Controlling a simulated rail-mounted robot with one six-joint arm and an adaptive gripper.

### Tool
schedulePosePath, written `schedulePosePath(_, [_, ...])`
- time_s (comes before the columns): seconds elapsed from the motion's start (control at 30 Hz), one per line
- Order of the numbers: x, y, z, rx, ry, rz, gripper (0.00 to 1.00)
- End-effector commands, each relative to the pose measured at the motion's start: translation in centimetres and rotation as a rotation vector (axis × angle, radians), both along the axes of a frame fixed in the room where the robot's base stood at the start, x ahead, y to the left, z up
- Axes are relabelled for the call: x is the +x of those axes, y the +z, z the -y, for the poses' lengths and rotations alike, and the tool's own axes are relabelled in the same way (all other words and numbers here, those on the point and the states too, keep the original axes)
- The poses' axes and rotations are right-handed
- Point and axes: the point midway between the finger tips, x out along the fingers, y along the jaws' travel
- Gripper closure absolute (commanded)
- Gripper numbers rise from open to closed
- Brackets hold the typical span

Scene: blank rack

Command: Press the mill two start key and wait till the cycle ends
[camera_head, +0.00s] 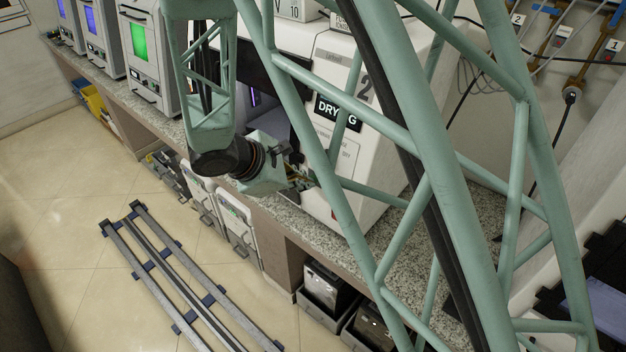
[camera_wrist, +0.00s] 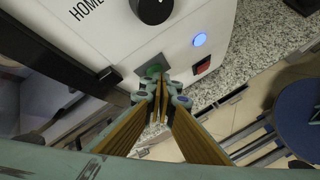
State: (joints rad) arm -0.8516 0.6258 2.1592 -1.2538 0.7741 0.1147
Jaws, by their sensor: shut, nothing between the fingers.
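The white mill marked 2 (camera_head: 335,75) stands on the counter, partly hidden behind my arm's green frame. In the wrist view its front panel (camera_wrist: 110,35) shows a green key (camera_wrist: 153,71) on a small grey plate. My gripper (camera_wrist: 160,88) is shut and empty, with its fingertips right by the green key and partly covering the plate. I cannot tell whether they touch the key. In the head view my gripper (camera_head: 302,178) is at the mill's lower front. Also on the panel are a lit blue round light (camera_wrist: 199,40), a red switch (camera_wrist: 202,65) and a black knob (camera_wrist: 153,10).
Another white machine with a green screen (camera_head: 142,45) stands to the left on the speckled counter (camera_head: 385,240). Bins (camera_head: 325,288) sit under the counter. Floor rails (camera_head: 175,270) run across the tiles. A blue round seat (camera_wrist: 300,115) shows in the wrist view.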

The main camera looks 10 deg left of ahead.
Motion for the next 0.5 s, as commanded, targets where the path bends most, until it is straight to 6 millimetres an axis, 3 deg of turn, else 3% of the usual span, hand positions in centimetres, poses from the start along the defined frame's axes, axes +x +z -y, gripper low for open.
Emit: schedulePosePath(0.5, [-1.0,0.0,-0.6,0.0,0.001,0.001,1.0])
